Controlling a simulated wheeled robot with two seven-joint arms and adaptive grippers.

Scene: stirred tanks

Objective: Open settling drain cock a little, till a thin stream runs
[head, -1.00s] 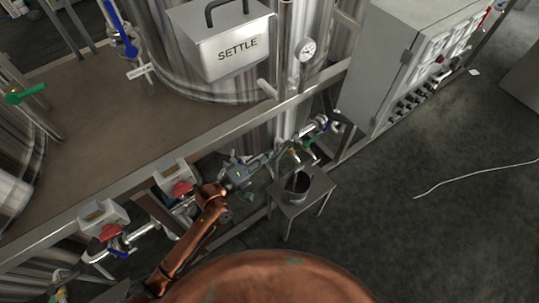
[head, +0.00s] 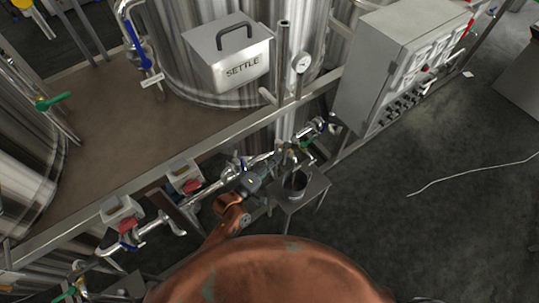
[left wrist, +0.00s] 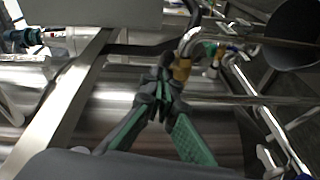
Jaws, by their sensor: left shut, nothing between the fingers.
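The settling tank stands behind a box marked SETTLE (head: 228,58). Below it, a pipe run ends near a small green lever (head: 307,144), which seems to be the drain cock, above a metal pail (head: 295,184). My left gripper (head: 272,165) is at the pipework, left of the pail and short of the lever. In the left wrist view its green-padded fingers (left wrist: 164,88) are shut and empty. A brass-coloured fitting (left wrist: 183,66) lies just beyond the tips; whether they touch is unclear. I cannot make out a stream. My right gripper is not in view.
The pail stands on a small metal stool (head: 312,188). Red-handled valves (head: 192,186) line the pipe to the left. A grey control cabinet (head: 375,70) stands at the right. The floor right of the stool is clear except for a white hose (head: 470,172).

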